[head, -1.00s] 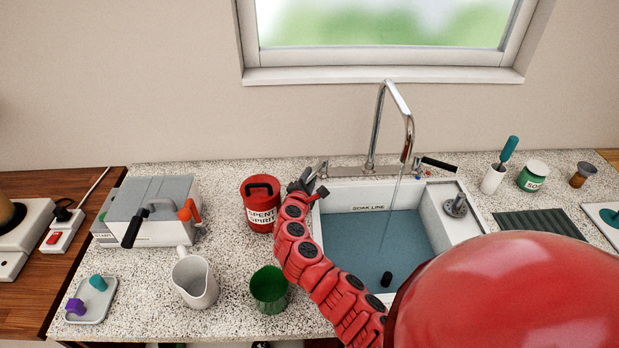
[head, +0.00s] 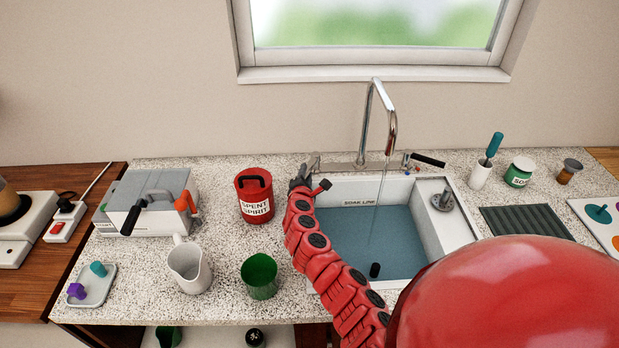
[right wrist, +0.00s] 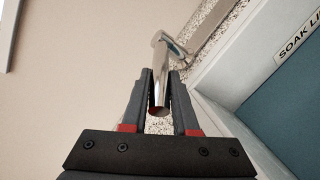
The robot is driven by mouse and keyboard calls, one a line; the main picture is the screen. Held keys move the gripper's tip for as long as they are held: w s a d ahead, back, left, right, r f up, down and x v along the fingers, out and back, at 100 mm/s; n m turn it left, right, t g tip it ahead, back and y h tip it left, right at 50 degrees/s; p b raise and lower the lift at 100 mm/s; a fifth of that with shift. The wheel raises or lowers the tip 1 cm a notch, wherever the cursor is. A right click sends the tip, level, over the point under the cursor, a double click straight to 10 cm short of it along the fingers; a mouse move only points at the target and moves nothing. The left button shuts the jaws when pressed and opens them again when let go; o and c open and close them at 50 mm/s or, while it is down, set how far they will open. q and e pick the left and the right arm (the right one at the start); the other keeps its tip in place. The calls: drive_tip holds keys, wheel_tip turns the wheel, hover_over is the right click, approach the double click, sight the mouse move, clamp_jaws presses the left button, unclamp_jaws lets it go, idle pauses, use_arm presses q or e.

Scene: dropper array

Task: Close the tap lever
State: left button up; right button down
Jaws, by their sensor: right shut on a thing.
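The chrome tap (head: 366,125) stands behind the sink, with a thin stream of water falling from its spout into the basin. A short chrome lever (head: 315,160) is at the left end of the tap's base. My right gripper (head: 302,176) is at this lever. In the right wrist view, the lever (right wrist: 160,85) lies between the two dark fingers of my right gripper (right wrist: 160,98), which are shut on it. A black-handled lever (head: 428,160) sits at the right end of the base. My left gripper is not in view.
The sink (head: 460,228) holds blue water and a small black object (head: 375,270). Left of my right arm are a red spent-spirit can (head: 255,208), a green cup (head: 259,277) and a white jug (head: 189,270). A soap jar (head: 519,175) stands at the right.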

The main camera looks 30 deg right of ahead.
drive_tip(key=d+n+t+y+p, duration=0.1)
drive_tip(key=y, duration=0.1)
drive_tip(key=s+n+t+y+p, duration=0.1)
drive_tip(key=n+p, duration=0.1)
drive_tip(key=s+d+n+y+p, duration=0.1)
drive_tip(key=y+p, duration=0.1)
drive_tip(key=shift+s+d+n+t+y, duration=0.25)
drive_tip(key=shift+d+n+t+y, duration=0.05)
drive_tip(key=shift+d+t, duration=0.1)
drive_tip(key=c, duration=0.7)
unclamp_jaws()
drive_tip(key=shift+s+r, duration=0.1)
